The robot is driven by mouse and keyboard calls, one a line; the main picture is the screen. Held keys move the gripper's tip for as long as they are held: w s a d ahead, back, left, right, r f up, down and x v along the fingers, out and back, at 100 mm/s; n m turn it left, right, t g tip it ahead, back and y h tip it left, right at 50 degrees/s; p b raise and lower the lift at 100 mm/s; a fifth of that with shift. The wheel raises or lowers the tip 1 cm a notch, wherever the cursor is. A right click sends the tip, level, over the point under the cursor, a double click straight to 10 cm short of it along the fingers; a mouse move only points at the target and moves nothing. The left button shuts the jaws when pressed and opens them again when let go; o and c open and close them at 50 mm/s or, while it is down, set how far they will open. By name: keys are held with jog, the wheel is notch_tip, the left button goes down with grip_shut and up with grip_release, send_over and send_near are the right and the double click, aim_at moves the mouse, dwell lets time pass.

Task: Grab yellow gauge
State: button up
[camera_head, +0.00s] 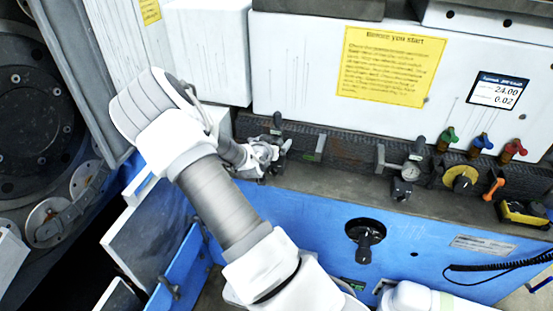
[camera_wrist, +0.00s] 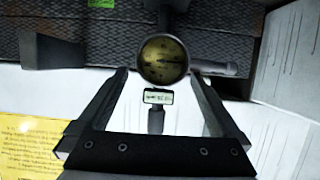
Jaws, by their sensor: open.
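A round gauge (camera_wrist: 163,58) with a dull yellow face shows in the wrist view, at the top middle between the tips of my open gripper (camera_wrist: 159,77). The dark fingers stand on either side of it with room between. I cannot tell whether they touch it. In the head view my gripper (camera_head: 266,158) is low over the left part of the machine's ledge, beside dark fittings. The yellow gauge cannot be made out clearly there, as my wrist and fingers crowd that spot.
A small display (camera_wrist: 158,96) is just below the gauge in the wrist view. A white wall rises behind.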

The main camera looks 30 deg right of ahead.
jog(key=shift+x, duration=0.8)
jog(key=shift+c, duration=0.2)
grip_shut()
jog(key=shift+w+r, duration=0.1)
jog(key=shift+r, duration=0.1)
